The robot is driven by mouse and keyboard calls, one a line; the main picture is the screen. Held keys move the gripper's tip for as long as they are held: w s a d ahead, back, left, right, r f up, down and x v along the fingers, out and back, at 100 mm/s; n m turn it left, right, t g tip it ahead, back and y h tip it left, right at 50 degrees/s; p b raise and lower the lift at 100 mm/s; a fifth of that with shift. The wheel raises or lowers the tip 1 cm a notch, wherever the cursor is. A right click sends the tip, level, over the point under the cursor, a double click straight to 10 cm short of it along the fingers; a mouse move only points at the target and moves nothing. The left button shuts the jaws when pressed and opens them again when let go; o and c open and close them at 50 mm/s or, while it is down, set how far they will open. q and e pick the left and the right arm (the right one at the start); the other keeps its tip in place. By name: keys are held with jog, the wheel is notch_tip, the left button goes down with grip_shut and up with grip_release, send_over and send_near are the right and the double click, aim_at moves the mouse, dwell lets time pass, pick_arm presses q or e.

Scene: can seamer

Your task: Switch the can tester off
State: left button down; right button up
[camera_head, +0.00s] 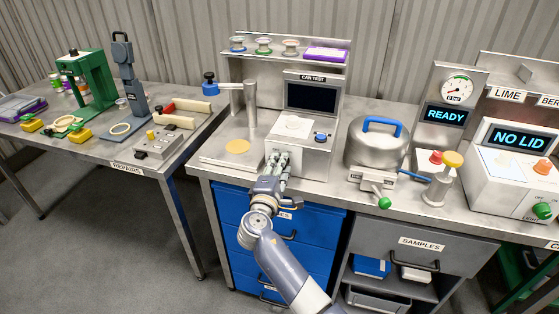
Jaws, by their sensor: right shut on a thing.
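The can tester (306,158) is a grey machine on the middle bench, with a "CAN TEST" label above its screen (311,97). The screen is dark and shows no text. A blue knob (320,137) sits on the right of its sloped top, beside a pale round seat (292,124). My right gripper (277,158) is at the left part of the tester's front face, shut on a small part there. The fingers hide that part, so I cannot tell its shape or position. My left gripper is not in view.
A steel pot with a blue handle (376,143) and a green-knobbed valve (383,202) stand right of the tester. Further right are the "READY" gauge unit (445,114) and the "NO LID" machine (517,166). Blue drawers (307,225) lie below. The repairs table (83,149) is at left.

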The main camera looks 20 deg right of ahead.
jog(key=shift+r+n+p, duration=0.15)
jog(key=shift+n+p, duration=1.1)
jog(key=shift+n, duration=0.55)
jog(key=o, duration=1.1)
jog(key=shift+w, duration=0.1)
jog(key=shift+c, duration=0.2)
jog(key=v, duration=1.2)
